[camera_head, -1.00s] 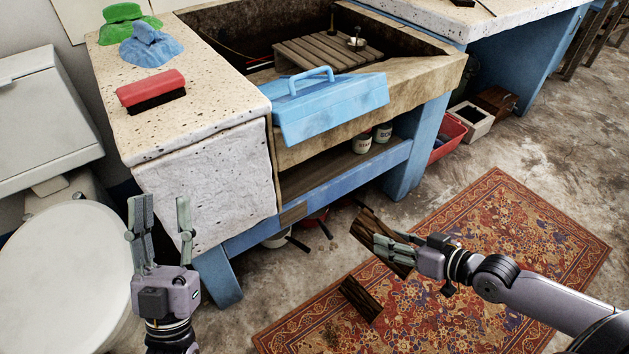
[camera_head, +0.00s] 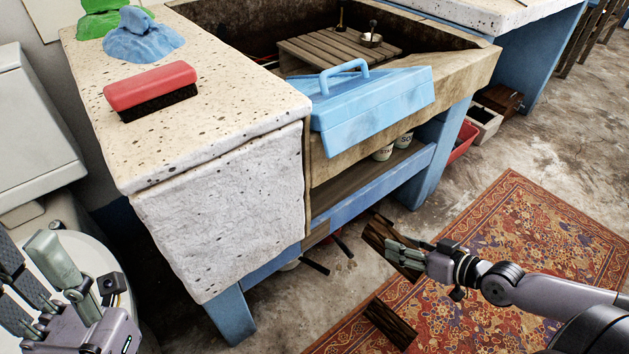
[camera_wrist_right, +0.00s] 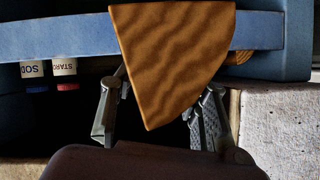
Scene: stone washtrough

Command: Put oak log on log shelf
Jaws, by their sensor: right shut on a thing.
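The oak log (camera_head: 376,234) is a dark, split wooden piece in my right gripper (camera_head: 404,256). It is held above the rug edge, in front of the trough. In the right wrist view, its wedge-shaped, grained end (camera_wrist_right: 175,55) lies between the two fingers and hides part of what is behind. A wooden shelf (camera_head: 350,187) runs under the trough behind a blue rail; the log is apart from it. A second dark log (camera_head: 390,322) lies on the rug. My left gripper (camera_head: 25,255) is open and empty at the lower left.
A light-blue caddy (camera_head: 375,105) sits on the trough's front edge. A red brush (camera_head: 150,90) and blue cloth (camera_head: 142,38) lie on the stone top. White jars (camera_head: 383,153) stand on the shelf. The blue trough leg (camera_head: 232,315) and white stone block (camera_head: 225,205) are close.

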